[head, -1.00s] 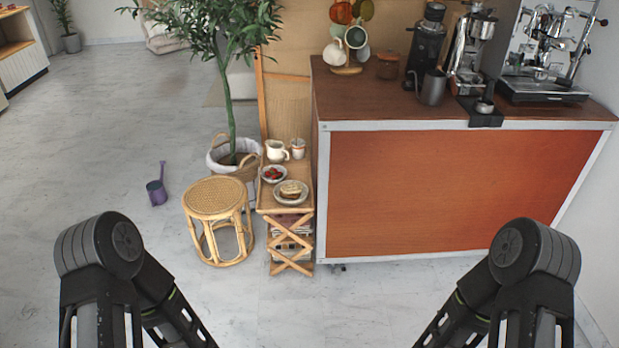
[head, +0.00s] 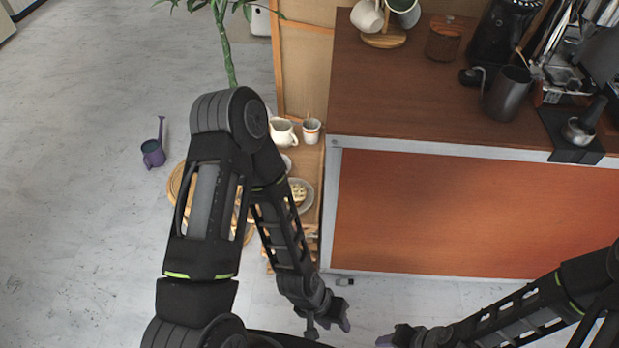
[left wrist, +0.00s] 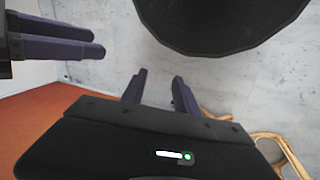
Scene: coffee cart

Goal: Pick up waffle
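The waffle (head: 298,193) lies on a grey plate (head: 308,202) on the small wooden side table, partly hidden behind my left arm in the head view. My left gripper (head: 343,318) is in front of the table, below and to the right of the plate in the picture, apart from the waffle. In the left wrist view the left gripper (left wrist: 159,80) shows two purple fingers spread with nothing between them. My right gripper (head: 384,341) is close to the left one. Its purple fingers (left wrist: 60,35) show at the left wrist view's upper left, their opening unclear.
A white pitcher (head: 284,133) and a cup (head: 311,130) stand behind the plate. My left arm mostly hides a rattan stool (head: 177,185). The orange-fronted cart (head: 460,215) bounds the table on the right. A purple watering can (head: 153,153) stands on otherwise open floor at left.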

